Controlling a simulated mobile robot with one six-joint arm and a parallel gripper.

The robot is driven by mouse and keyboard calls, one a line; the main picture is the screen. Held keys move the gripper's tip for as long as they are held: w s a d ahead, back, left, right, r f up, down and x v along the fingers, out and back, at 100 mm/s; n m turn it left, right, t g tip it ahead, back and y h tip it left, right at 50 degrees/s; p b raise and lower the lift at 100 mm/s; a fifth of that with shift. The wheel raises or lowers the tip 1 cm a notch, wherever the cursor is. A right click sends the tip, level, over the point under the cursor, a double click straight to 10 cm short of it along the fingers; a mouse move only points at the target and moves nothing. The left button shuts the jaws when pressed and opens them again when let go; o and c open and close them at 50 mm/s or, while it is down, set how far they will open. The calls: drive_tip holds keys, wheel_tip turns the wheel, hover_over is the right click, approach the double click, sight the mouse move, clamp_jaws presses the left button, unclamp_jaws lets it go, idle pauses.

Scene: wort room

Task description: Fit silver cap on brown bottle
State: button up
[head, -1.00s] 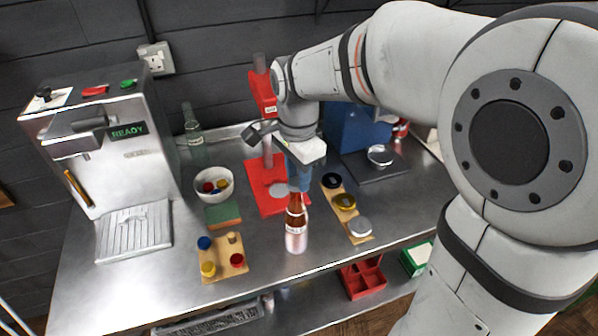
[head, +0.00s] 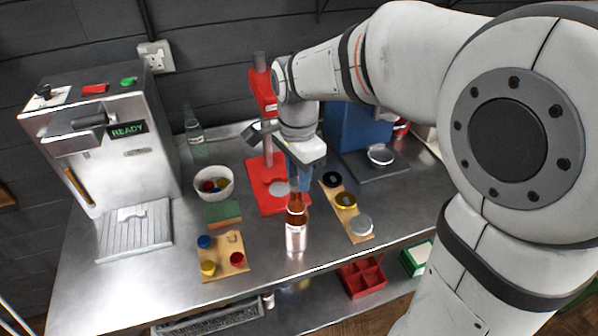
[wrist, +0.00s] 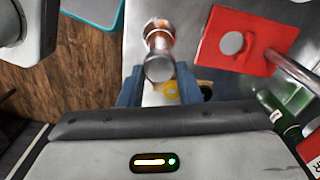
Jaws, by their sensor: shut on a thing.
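The brown bottle (head: 297,216) stands upright on the steel bench, with a pale label, in the head view. It also shows in the wrist view (wrist: 157,31), beyond the fingers. My gripper (head: 300,186) is directly over the bottle's mouth, pointing down. In the wrist view, the silver cap (wrist: 158,69) is a round grey disc between the two fingers of my gripper (wrist: 159,88), which is shut on it. The cap overlaps the bottle neck in that view. The fingers hide the bottle's mouth in the head view, so I cannot tell whether the cap touches or is seated.
A wooden board with coloured caps (head: 222,262) lies left of the bottle. A board with larger lids (head: 350,222) lies close on its right. A red press (head: 268,203) stands behind, with a white bowl (head: 228,176) to its left. The bench's front edge is near.

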drive_tip(key=o, duration=1)
drive_tip(key=shift+o, duration=0.5)
drive_tip(key=o, duration=0.5)
drive_tip(key=shift+r, duration=0.15)
drive_tip(key=shift+r+p, duration=2.65)
drive_tip(key=shift+r, duration=0.8)
drive_tip(key=shift+f, duration=0.1)
drive_tip(key=s+d+f+n+t+b, duration=0.1)
drive_tip(key=s+d+f+n, duration=0.1)
drive_tip(key=s+d+n, duration=0.2)
drive_tip(key=s+d+f+n+t+b, duration=0.1)
drive_tip(key=s+d+f+n+b, duration=0.1)
drive_tip(key=s+d+n, duration=0.2)
drive_tip(key=s+d+f+n+t+b, duration=0.1)
drive_tip(key=s+d+n+b, duration=0.1)
drive_tip(key=s+d+n, duration=0.2)
drive_tip(key=shift+s+f, duration=0.4)
drive_tip(key=shift+s, duration=0.15)
